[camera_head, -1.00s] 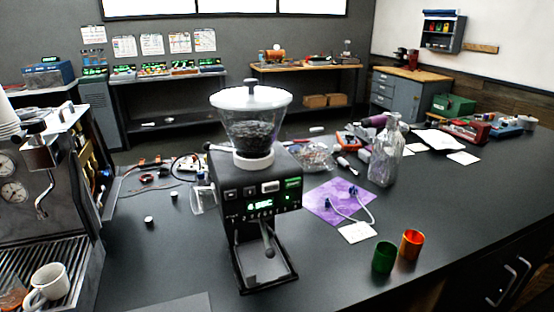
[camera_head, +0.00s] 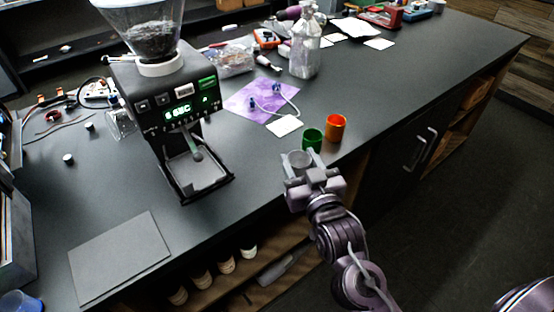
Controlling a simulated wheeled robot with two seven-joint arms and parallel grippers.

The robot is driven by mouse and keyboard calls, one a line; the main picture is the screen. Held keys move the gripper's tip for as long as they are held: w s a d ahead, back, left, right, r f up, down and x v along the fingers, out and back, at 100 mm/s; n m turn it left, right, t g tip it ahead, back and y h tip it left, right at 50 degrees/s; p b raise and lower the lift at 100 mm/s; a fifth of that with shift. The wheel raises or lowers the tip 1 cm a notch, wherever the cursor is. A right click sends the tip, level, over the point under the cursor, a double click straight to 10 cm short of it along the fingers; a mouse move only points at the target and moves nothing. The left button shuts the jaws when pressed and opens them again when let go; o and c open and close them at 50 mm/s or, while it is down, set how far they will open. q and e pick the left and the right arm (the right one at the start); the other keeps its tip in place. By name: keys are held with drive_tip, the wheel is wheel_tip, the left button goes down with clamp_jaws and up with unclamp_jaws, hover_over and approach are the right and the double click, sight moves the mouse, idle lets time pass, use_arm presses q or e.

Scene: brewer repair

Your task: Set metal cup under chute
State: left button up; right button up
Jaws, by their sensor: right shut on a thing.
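The metal cup (camera_head: 299,161) is grey and sits between the fingers of my right gripper (camera_head: 301,164), near the counter's front edge. My right gripper is shut on it; I cannot tell whether the cup touches the counter. The grinder (camera_head: 170,108) stands to the left, with a lit display and a clear hopper. Its chute (camera_head: 193,142) hangs above a bare black-rimmed tray (camera_head: 203,190). My left gripper is not in view.
A green cup (camera_head: 312,139) stands just behind the metal cup, and an orange cup (camera_head: 336,127) beside it. A flat grey mat (camera_head: 120,257) lies at front left. The counter between the grinder and metal cup is clear.

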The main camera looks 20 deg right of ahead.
drive_tip(key=w+a+r, duration=0.1)
drive_tip(key=w+r, duration=0.9)
drive_tip(key=r, duration=0.5)
drive_tip(key=shift+y, duration=0.3)
drive_tip(key=shift+a, duration=0.1)
wheel_tip(320, 180, down, 16)
drive_tip(key=shift+r+p, duration=0.1)
drive_tip(key=shift+p, duration=0.5)
wheel_tip(320, 180, down, 3)
drive_tip(key=shift+f+p, duration=0.1)
drive_tip(key=shift+p, duration=0.45)
drive_tip(key=shift+f, duration=0.25)
